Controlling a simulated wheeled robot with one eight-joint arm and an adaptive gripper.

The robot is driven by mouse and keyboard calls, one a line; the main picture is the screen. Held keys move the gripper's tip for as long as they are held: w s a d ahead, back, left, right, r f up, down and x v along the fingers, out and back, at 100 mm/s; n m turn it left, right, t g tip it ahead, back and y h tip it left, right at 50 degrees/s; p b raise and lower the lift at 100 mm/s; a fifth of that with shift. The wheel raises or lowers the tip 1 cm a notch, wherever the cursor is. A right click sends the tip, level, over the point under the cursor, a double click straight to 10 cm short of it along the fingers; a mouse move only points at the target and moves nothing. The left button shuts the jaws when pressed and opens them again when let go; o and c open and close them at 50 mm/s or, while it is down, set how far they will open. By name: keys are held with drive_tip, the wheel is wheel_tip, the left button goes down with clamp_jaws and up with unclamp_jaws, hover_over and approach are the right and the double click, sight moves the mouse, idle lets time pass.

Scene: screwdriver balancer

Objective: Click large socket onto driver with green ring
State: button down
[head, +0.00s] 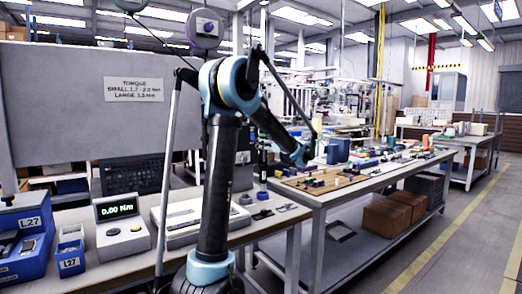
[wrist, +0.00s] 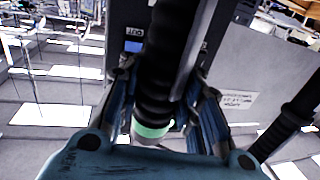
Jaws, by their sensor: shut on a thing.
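In the wrist view, which looks upside down, the black ribbed driver (wrist: 163,75) stands between the fingers of my gripper (wrist: 165,115). Its green ring (wrist: 150,130) shows near its lower end, close to my blue palm. My gripper is shut on the driver. The palm hides what lies past the ring, so I cannot tell whether a socket is there. In the head view my arm covers the middle, and I cannot make out the gripper or driver clearly. No large socket can be identified; a blue L27 holder (head: 20,220) at the far left holds small parts.
A torque tester (head: 122,232) reading 0.00 Nm and a small blue L27 bin (head: 70,257) stand on the left bench. A grey panel (head: 60,110) with a torque sign (head: 133,89) rises behind. A cluttered table (head: 316,197) stands right; the aisle floor beyond is clear.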

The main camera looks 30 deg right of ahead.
drive_tip(key=shift+r, duration=2)
